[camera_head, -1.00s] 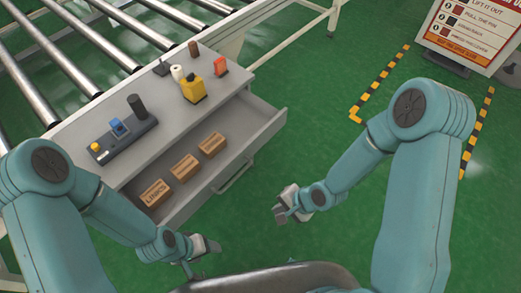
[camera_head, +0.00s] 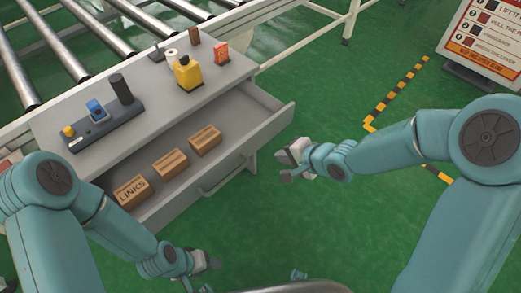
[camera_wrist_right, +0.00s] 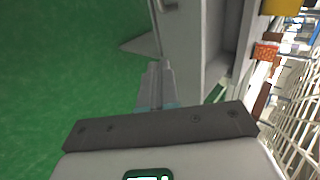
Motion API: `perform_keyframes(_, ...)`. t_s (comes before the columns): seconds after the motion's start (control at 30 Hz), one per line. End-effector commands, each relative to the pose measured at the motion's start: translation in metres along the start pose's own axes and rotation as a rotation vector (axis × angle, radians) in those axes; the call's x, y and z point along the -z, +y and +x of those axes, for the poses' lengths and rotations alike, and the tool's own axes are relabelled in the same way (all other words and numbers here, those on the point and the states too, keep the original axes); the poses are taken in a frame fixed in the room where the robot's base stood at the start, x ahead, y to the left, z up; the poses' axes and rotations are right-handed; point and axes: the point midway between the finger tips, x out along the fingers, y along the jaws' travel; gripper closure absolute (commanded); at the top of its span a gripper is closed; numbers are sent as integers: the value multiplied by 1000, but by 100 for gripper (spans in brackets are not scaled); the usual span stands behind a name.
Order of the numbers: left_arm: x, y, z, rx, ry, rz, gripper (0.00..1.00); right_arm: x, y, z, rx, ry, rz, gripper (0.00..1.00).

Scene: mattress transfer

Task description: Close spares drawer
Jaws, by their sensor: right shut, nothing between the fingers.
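The grey spares drawer (camera_head: 268,124) is pulled out from the grey cabinet (camera_head: 62,118) and stands open. Several brown boxes lie in it, one marked LINKS (camera_head: 131,191). Its bar handle (camera_head: 222,181) is on the front panel. My right gripper (camera_head: 286,174) is shut and empty, out in front of the drawer's right part and apart from it. In the right wrist view its fingertips (camera_wrist_right: 158,66) are together, beside a grey panel (camera_wrist_right: 187,40). My left gripper (camera_head: 210,264) is low, in front of the drawer's left part; its jaws are too unclear to read.
A roller conveyor (camera_head: 95,40) runs behind. Green floor (camera_head: 330,100) is clear at right, before a sign (camera_head: 485,40).

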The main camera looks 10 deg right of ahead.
Motion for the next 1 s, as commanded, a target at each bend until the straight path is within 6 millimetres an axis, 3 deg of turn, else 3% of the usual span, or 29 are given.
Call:
perform_keyframes(0.1, 0, -6, 18, 0, 0, 0, 36, -1, 5, 32, -2, -3, -2, 100)
perform_keyframes(0.33, 1, -12, 34, 0, 0, 0, 36, 1, 3, 79, -1, -3, -2, 100)
perform_keyframes(0.4, 0, -11, 30, 0, 0, 0, 36, 1, -10, 84, 1, -3, -6, 100)
perform_keyframes(0.6, 1, -11, 30, 0, 0, 0, 36, 3, -24, 98, 0, -2, -3, 100)
perform_keyframes(1.0, 0, -11, 30, 0, 0, 0, 36, 3, -27, 101, -1, -2, -1, 100)
